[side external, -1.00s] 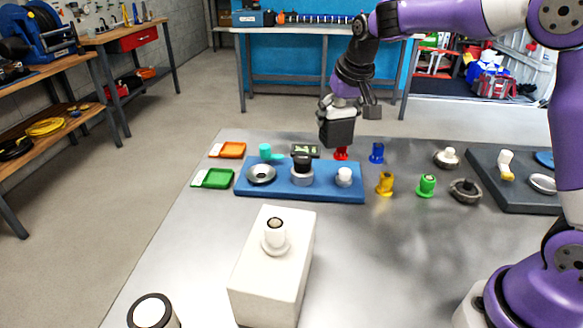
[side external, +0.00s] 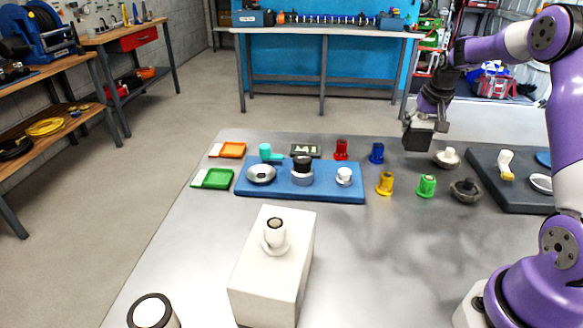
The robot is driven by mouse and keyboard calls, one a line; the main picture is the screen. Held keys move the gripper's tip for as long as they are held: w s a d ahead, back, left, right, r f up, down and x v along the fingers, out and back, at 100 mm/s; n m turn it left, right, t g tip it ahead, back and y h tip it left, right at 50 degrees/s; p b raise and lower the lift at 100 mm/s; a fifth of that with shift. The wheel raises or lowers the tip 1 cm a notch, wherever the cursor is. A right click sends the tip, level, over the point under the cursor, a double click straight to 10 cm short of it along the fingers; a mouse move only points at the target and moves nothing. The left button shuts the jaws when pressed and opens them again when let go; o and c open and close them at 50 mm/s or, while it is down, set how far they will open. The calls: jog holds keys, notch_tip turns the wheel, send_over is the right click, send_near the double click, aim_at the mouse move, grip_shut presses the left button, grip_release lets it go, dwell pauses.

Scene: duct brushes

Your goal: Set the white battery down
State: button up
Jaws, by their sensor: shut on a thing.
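My gripper (side external: 428,122) is at the right of the side external view, above the far part of the table. It is shut on a dark grey, blocky thing (side external: 417,139) with a paler upper edge, held above the table. Its face towards the camera looks dark, so I cannot tell by colour that it is the white battery. The fingertips are small and partly hidden. Below and to the right of the held thing, a metal disc with a white knob (side external: 447,157) stands on the grey table (side external: 380,255).
A blue mat (side external: 252,188) holds several round parts. Red (side external: 341,150), blue (side external: 377,153), yellow (side external: 385,184) and green (side external: 427,186) pieces stand nearby. A dark tray (side external: 510,194) lies at right, a white block (side external: 262,285) in front. The table's middle front is clear.

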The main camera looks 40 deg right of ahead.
aim_at(417, 140)
jog(key=shift+d+f, duration=0.15)
jog(key=shift+f, duration=1.95)
jog(key=o, duration=1.4)
jog(key=shift+f, duration=0.15)
jog(key=shift+c, duration=0.2)
jog(key=v, duration=1.1)
jog(key=shift+r, duration=0.35)
jog(key=s+a+r+n+t+y, duration=0.1)
jog(key=s+a+r+n, duration=0.15)
jog(key=a, duration=0.65)
jog(key=s+a+r+n+t+y, duration=0.1)
jog(key=s+a+r+n, duration=0.15)
jog(key=a, duration=0.65)
jog(key=s+a+f+n+y, duration=0.1)
jog(key=s+a+n, duration=0.3)
jog(key=a, duration=0.5)
jog(key=s+f, duration=0.1)
jog(key=s, duration=0.1)
jog(key=shift+s+f, duration=0.2)
jog(key=shift+s, duration=0.1)
